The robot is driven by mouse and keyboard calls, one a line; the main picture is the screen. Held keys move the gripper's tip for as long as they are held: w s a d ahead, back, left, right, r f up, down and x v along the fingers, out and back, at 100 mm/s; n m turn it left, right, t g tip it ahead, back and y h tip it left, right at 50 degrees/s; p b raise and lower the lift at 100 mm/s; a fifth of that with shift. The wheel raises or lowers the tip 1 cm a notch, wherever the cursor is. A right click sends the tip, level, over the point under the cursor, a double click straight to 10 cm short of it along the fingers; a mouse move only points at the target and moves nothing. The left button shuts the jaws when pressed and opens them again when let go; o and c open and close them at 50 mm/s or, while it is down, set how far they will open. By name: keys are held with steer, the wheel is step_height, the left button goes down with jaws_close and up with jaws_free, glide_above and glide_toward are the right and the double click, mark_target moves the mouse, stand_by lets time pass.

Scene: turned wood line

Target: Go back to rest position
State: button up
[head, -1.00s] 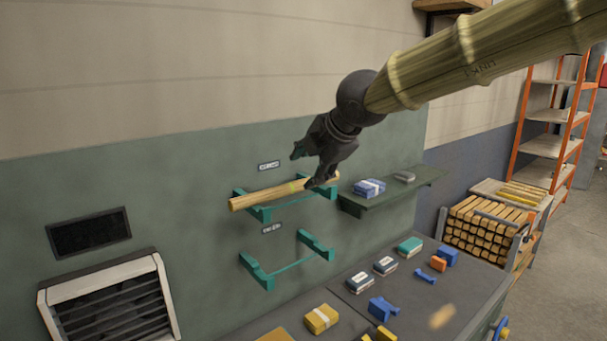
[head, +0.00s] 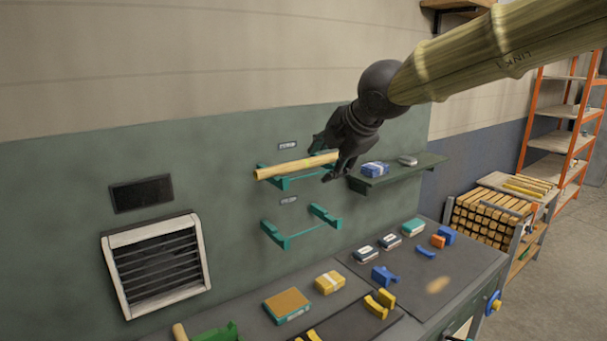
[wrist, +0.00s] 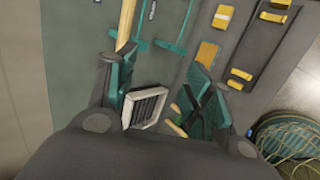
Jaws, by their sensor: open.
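My gripper (head: 333,158) is open in the head view, in front of the green wall panel, with its fingers spread and nothing between them. A wooden rod (head: 296,165) lies across the upper teal bracket pair (head: 281,183). The gripper overlaps the rod's right end in the picture, and I cannot tell the exact gap. The lower teal bracket pair (head: 287,240) is empty. In the wrist view my gripper's two fingers (wrist: 165,90) stand far apart, and the rod (wrist: 127,22) shows past the left finger.
A green shelf (head: 410,171) with small items is right of the rod. Below, a grey bench (head: 436,277) carries several blue, yellow and orange blocks. A white-framed vent (head: 158,265) is on the panel at left. A stack of wood (head: 490,215) and orange shelving (head: 590,115) stand right.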

steer(key=d+f+n+g+h, duration=0.1)
steer(key=d+f+n, duration=0.25)
steer(key=f, duration=0.65)
steer(key=s+d+f+n+g+h, duration=0.15)
steer(key=f+n, duration=0.25)
steer(key=f, duration=0.6)
steer(key=d+f+n+h, duration=0.2)
steer(key=d+f+n, duration=0.2)
steer(key=f, duration=0.6)
steer(key=s+d+f+n+g, duration=0.1)
steer(key=s+d+f+n, duration=0.1)
steer(key=s+f+n, duration=0.3)
steer(key=s+d+f+n+h, duration=0.1)
steer(key=d+f+n, duration=0.1)
steer(key=f, duration=0.5)
steer(key=s+d+f+n+g, duration=0.1)
steer(key=s+f+n, duration=0.25)
steer(key=f, duration=0.35)
steer(key=s+d+f+n+g+b, duration=0.2)
steer(key=s+f+n, duration=1)
steer(key=s, duration=0.4)
steer(key=s+d+f+n+g+y+b, duration=0.1)
steer(key=s+f+n+b, duration=0.2)
steer(key=s+f+n, duration=1)
steer(key=shift+s+d+f+g, duration=0.35)
steer(key=shift+s+f, duration=0.45)
steer(key=shift+s, duration=0.9)
